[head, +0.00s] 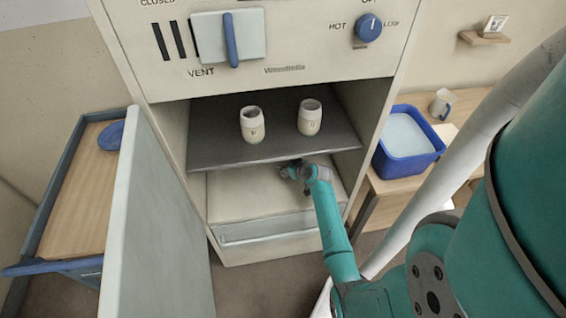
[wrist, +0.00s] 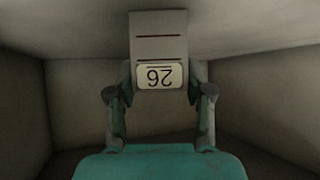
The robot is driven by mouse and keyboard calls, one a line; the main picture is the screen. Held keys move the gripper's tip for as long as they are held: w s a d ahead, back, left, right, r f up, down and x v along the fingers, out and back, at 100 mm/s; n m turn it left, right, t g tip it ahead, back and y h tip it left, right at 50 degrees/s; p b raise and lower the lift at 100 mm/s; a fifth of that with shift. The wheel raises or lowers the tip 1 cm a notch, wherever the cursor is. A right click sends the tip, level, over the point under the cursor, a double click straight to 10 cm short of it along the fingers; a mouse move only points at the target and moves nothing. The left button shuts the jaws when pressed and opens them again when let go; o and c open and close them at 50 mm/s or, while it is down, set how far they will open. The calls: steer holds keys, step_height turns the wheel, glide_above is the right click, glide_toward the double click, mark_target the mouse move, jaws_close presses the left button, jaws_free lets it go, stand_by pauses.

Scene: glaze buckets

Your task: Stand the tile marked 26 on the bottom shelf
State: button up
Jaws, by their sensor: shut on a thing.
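The tile marked 26 (wrist: 159,47) is a pale slab with dark red lines and a white label, which reads upside down in the wrist view. My gripper (wrist: 160,88) is shut on the tile, with one finger at each side of the label. In the head view my gripper (head: 297,171) reaches into the lower part of the open cabinet, under the dark upper shelf (head: 280,146). The bottom shelf (head: 235,197) is pale and its visible part is bare. The tile cannot be made out in the head view. Whether it touches the shelf cannot be told.
Two white jars (head: 252,124) (head: 310,117) stand on the upper shelf, above my gripper. The cabinet door (head: 155,220) stands open at the left. A wooden-topped cart (head: 75,190) is beyond it. A blue tub (head: 407,145) sits on the table at the right.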

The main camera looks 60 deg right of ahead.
steer(key=o, duration=1.4)
steer(key=shift+f, duration=0.1)
steer(key=shift+c, duration=0.2)
steer(key=v, duration=1.2)
steer(key=s+a+n+t, duration=0.1)
steer(key=s+a, duration=0.2)
steer(key=a, duration=1)
steer(key=s+a, duration=0.4)
steer(key=a, duration=1)
steer(key=s+a+r+n+t+y, duration=0.4)
steer(key=s+a+r, duration=0.9)
steer(key=s+r, duration=0.2)
step_height(320, 180, up, 2)
steer(key=shift+a+r+y, duration=0.1)
steer(key=shift+a+y, duration=0.25)
steer(key=shift+y, duration=0.05)
